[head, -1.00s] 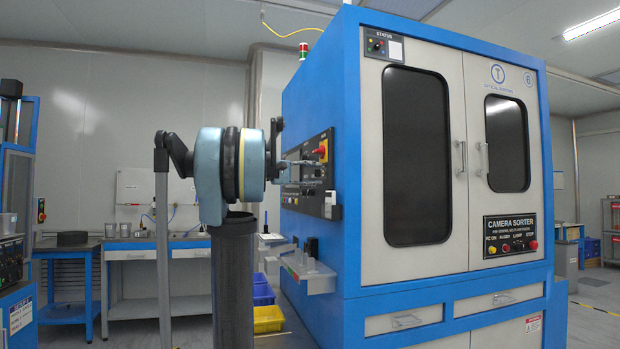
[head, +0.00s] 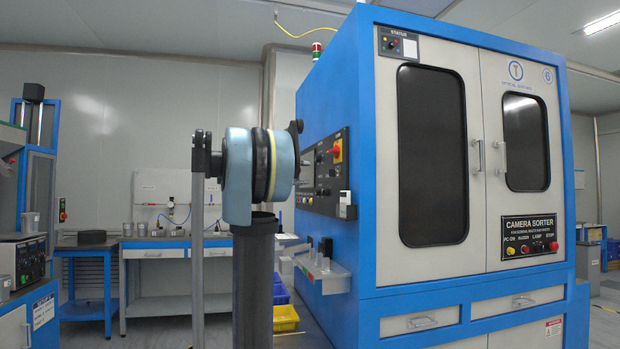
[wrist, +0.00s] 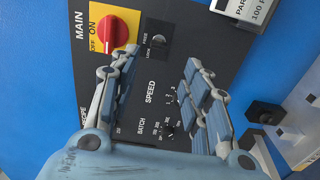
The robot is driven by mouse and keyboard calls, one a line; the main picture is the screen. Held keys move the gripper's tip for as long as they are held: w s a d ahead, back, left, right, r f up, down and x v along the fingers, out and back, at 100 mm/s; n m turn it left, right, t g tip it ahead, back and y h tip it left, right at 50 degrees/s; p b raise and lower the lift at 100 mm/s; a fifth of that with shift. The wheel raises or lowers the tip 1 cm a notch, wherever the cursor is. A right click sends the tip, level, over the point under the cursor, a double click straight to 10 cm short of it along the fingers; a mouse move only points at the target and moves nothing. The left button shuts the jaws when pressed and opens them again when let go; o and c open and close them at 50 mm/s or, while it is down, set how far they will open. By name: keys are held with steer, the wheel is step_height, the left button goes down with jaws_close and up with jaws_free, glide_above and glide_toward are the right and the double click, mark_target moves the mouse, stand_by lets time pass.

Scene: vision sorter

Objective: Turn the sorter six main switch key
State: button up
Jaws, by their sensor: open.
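The sorter six main switch is a red round knob (wrist: 113,32) on a yellow plate marked MAIN and ON, at the upper left of the wrist view. In the head view the switch (head: 337,151) shows small on the side panel of the blue and white sorter (head: 365,290). My gripper (wrist: 162,60) is open and empty in the wrist view, its fingers spread over the dark panel. The left fingertip is just below and right of the red knob and overlaps the plate's edge; I cannot tell whether it touches.
A small black knob (wrist: 158,40) with a lock label sits between the fingertips in the picture. BATCH and SPEED dials lie lower on the panel. A white label box (wrist: 245,8) is at the upper right. A pale shelf (head: 325,275) juts out below the panel.

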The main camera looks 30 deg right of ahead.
steer(key=shift+v, duration=1.1)
steer(key=shift+f, duration=0.1)
steer(key=s+a+f+n+t+y, duration=0.1)
steer(key=s+a+f+y, duration=0.25)
steer(key=f, duration=0.55)
steer(key=s+a+f+t+y, duration=0.1)
steer(key=s+a+f+y, duration=0.1)
steer(key=s+f, duration=0.5)
steer(key=s+a+f+n+t+y, duration=0.1)
steer(key=s+a+f+t+y, duration=0.15)
steer(key=f, duration=0.85)
steer(key=s+a+f+y, duration=0.3)
steer(key=a+f, duration=0.4)
steer(key=f, duration=0.3)
steer(key=s+a+f+t+y, duration=0.1)
steer(key=s+a+f+y, duration=0.2)
steer(key=f, duration=0.7)
steer(key=s+a+f+n+y, duration=0.1)
steer(key=s+a+f+y, duration=0.2)
steer(key=s+a+f, duration=0.4)
steer(key=a+f, duration=0.3)
steer(key=a, duration=0.1)
steer(key=shift+a+t+y, duration=0.2)
steer(key=shift+t+y, duration=0.1)
steer(key=shift+t, duration=0.05)
steer(key=shift+f, duration=0.1)
